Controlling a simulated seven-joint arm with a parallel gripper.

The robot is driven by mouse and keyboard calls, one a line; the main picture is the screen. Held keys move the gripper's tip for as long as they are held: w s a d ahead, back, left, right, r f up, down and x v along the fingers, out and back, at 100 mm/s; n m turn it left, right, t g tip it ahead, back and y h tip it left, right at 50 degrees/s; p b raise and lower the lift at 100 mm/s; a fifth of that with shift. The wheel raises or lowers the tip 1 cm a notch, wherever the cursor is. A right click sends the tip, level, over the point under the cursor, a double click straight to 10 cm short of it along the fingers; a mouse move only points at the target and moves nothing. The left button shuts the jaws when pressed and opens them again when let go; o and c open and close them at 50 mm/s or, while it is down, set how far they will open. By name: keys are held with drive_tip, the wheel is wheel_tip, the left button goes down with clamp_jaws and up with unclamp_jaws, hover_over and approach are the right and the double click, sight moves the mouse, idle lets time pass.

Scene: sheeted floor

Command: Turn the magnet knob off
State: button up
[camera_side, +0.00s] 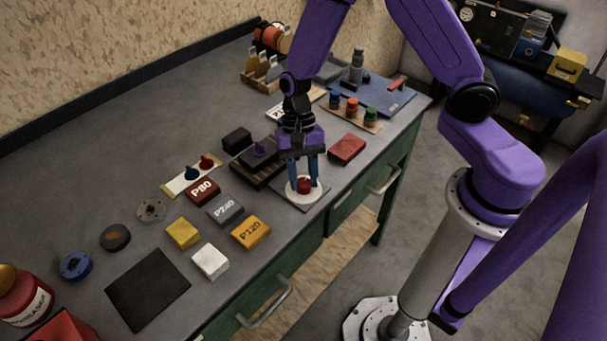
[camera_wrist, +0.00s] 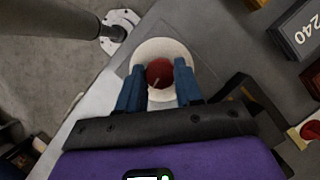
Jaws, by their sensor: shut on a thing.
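The magnet knob (camera_side: 304,186) is a small red round knob on a white disc (camera_side: 291,192), set on a grey square plate (camera_side: 305,205) near the front edge of the bench.
A red block (camera_side: 346,149) lies right of my gripper. A dark slotted holder (camera_side: 258,172) stands close at its left. The bench's front edge is close to the plate.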

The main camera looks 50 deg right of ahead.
drive_tip(key=n+h, duration=0.1)
drive_tip(key=n, duration=0.2)
drive_tip(key=shift+a+n+g, duration=0.1)
drive_tip(key=shift+n+g, duration=0.3)
drive_tip(key=n+h, duration=0.1)
drive_tip(key=n, duration=0.2)
drive_tip(key=shift+a+n+h, duration=0.1)
drive_tip(key=shift+n+h, duration=0.2)
drive_tip(key=n+h, duration=0.1)
drive_tip(key=n, duration=0.3)
drive_tip(key=shift+a+h, duration=0.1)
drive_tip(key=shift+h, duration=0.3)
drive_tip(key=shift+n+t+h, duration=0.5)
drive_tip(key=shift+n, duration=1.3)
drive_tip(key=o, duration=1)
drive_tip(key=shift+o, duration=0.2)
drive_tip(key=v, duration=1.7)
drive_tip(key=shift+r, duration=0.2)
